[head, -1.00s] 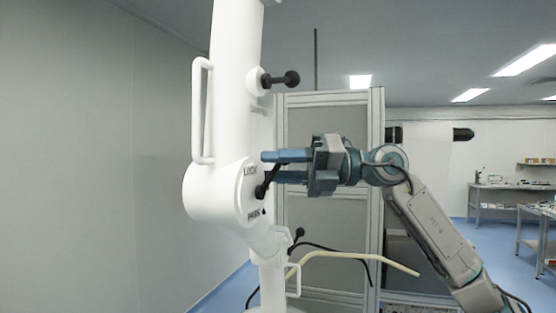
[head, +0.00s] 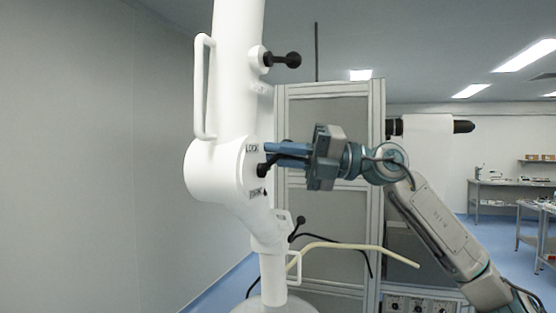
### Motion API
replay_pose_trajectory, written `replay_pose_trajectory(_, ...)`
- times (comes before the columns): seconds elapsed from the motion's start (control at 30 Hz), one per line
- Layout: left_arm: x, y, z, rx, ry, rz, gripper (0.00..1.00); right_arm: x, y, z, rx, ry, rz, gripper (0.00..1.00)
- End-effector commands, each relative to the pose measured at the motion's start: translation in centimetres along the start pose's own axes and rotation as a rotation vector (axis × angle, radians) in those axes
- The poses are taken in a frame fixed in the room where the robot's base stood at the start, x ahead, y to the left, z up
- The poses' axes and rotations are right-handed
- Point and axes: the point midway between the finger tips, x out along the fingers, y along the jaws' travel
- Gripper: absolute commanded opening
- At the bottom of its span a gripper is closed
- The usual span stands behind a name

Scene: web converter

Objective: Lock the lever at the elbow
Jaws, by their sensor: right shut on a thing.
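The white jointed arm (head: 215,172) stands at centre left, with a round elbow marked LOCK above and another label below. The black elbow lever (head: 266,167) sticks out from the elbow's right face, below LOCK, and tilts slightly up to the right. My right gripper (head: 272,153) reaches in from the right with its blue fingers level, shut on the lever. The fingers hide part of the lever. My left gripper is out of view.
Another black-knobbed lever (head: 282,60) projects from the white arm above, and a small one (head: 299,222) below. A white handle (head: 203,88) runs along the left. A framed grey cabinet (head: 330,110) stands behind; benches are far right.

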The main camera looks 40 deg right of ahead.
Motion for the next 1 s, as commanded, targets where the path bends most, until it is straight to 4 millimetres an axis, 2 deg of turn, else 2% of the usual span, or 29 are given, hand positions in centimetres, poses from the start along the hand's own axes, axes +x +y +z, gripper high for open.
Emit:
replay_pose_trajectory(0.23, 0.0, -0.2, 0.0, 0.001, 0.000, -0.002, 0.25, 0.1, -0.1, -0.1, 0.007, 0.004, -0.001, 0.00)
replay_pose_trajectory(0.27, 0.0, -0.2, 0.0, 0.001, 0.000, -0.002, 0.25, 0.1, -0.1, -0.1, 0.007, 0.004, -0.002, 0.14)
replay_pose_trajectory(0.37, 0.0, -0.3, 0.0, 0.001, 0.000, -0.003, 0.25, 0.1, -0.1, -0.1, 0.006, 0.004, -0.001, 0.32)
replay_pose_trajectory(0.73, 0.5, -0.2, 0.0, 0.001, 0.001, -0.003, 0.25, -0.3, -0.2, -0.1, 0.005, 0.002, -0.001, 0.32)
replay_pose_trajectory(0.87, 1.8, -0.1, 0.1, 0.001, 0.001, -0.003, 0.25, -1.4, -0.5, -0.2, 0.004, 0.000, -0.002, 0.32)
replay_pose_trajectory(1.0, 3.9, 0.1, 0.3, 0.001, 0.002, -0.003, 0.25, -3.5, -0.7, -0.3, 0.003, -0.002, -0.001, 0.32)
